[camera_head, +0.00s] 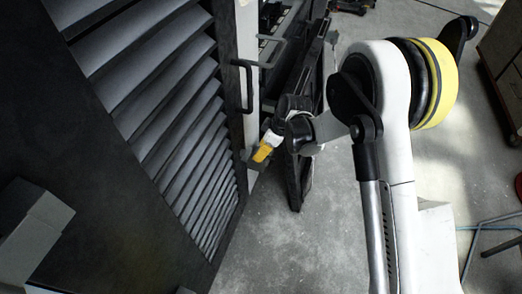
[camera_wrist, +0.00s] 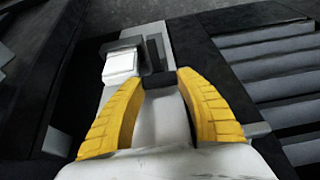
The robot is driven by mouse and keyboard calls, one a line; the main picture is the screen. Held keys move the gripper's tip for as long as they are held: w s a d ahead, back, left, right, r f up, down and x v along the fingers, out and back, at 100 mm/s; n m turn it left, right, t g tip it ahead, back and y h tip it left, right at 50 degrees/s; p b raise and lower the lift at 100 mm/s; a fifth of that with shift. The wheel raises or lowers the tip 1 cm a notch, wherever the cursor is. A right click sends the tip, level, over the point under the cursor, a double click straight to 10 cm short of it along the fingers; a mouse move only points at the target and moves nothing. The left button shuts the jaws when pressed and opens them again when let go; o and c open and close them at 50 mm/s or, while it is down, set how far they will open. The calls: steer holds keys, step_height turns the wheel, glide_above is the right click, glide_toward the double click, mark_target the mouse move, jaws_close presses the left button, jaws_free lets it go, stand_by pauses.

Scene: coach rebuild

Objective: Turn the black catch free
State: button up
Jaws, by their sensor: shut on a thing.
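The black catch (camera_wrist: 158,81) shows in the wrist view as a small dark block between the yellow fingertips, at the end of a pale grey upright strip. My gripper (camera_wrist: 161,77) is shut on it, one finger on each side. In the head view my gripper (camera_head: 262,153) is at the edge of the dark louvred panel (camera_head: 228,150), low beside the pale strip. The catch is mostly hidden there by the fingers, and its exact angle cannot be told.
A black bar handle (camera_head: 246,88) is on the panel above my gripper. A dark open frame (camera_head: 298,185) stands close behind my wrist. A grey box (camera_head: 38,228) juts out at lower left. Grey floor (camera_head: 270,250) is clear below.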

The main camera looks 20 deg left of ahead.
mark_target(273, 158)
steer(key=o, duration=1.2)
steer(key=v, duration=1.2)
